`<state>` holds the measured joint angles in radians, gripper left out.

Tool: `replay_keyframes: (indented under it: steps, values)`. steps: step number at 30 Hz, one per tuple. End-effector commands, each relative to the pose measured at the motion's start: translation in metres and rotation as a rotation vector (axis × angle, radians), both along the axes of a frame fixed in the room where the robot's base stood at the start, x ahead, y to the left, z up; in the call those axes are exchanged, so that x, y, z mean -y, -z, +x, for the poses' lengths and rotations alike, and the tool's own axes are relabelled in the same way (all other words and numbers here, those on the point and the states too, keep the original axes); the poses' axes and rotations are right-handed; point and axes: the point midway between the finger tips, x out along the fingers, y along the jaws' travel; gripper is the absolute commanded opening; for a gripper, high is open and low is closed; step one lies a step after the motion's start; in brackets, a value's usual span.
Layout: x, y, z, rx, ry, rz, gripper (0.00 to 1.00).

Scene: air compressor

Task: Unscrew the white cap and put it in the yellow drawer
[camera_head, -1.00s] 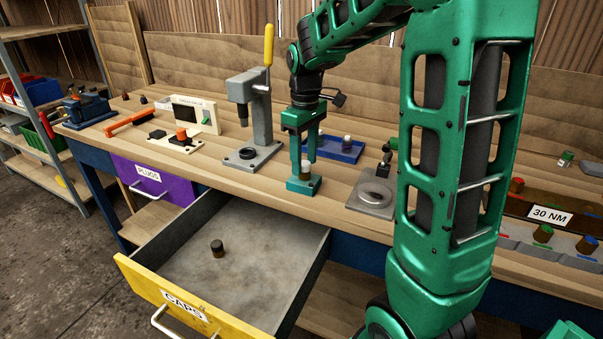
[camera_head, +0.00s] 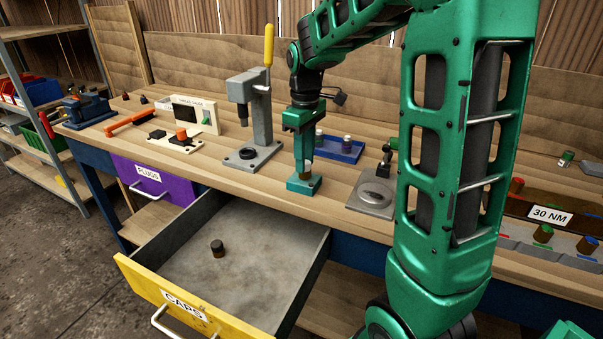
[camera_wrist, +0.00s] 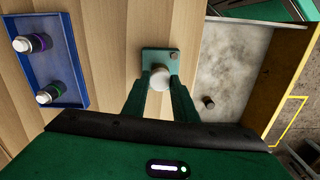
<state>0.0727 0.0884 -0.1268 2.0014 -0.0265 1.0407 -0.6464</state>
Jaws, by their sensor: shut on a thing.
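My gripper (camera_head: 304,160) points straight down over a small teal fixture (camera_head: 303,185) near the bench's front edge. In the wrist view, my gripper (camera_wrist: 160,84) is shut on the round white cap (camera_wrist: 158,77), which sits over the teal fixture (camera_wrist: 161,58). In the head view the fingers hide the cap, and a bit of brown body shows below. Whether the cap is loose from the part below cannot be told. The yellow drawer (camera_head: 158,304), labelled CAPS, stands open below the bench; a dark brown cap (camera_head: 217,249) lies in it.
A blue tray (camera_head: 352,153) with two capped fittings is behind the gripper. A grey press (camera_head: 253,125) stands to its left and a metal plate (camera_head: 372,197) to its right. The purple PLUGS drawer (camera_head: 157,184) is at the left. Most of the yellow drawer's floor is bare.

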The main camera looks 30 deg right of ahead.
Motion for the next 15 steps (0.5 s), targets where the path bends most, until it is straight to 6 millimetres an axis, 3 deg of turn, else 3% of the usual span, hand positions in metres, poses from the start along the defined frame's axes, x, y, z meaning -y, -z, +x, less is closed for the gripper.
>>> replay_keyframes:
  steps: [15]
  values:
    - [0.0,-0.032,0.001,0.004,0.0,0.0,0.0]
